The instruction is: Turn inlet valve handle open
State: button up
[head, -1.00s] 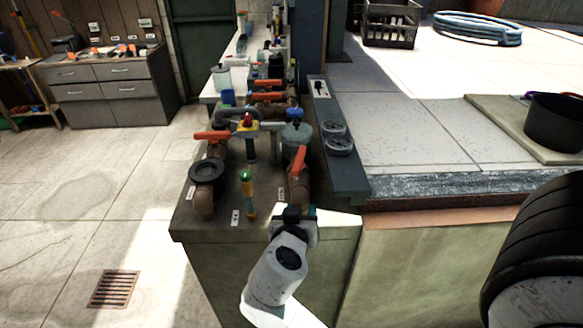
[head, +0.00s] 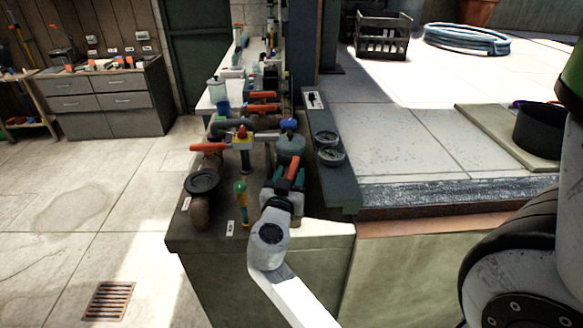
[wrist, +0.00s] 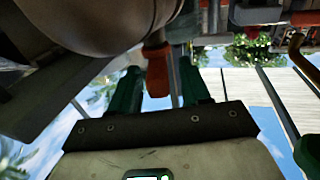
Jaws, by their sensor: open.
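An orange valve handle (head: 292,168) stands on the near right pipe of the bench. My gripper (head: 283,176) is at this handle, its jaws open. In the wrist view the handle (wrist: 157,72) shows between the two green fingers of my gripper (wrist: 160,84), with gaps on both sides. Another orange handle (head: 208,147) is on the left pipe, and more orange handles (head: 264,95) lie farther back. I cannot read the labels, so I cannot tell which one is named inlet. The gripper hides the lower part of the near valve.
The pipes stand on a bench (head: 262,228). A yellow-green upright fitting (head: 241,200) and a black round flange (head: 201,182) are left of my gripper. A black pot (head: 540,132) is farther right.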

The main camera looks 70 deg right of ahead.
jog(key=shift+w+d, duration=0.1)
jog(key=shift+d, duration=0.95)
grip_shut()
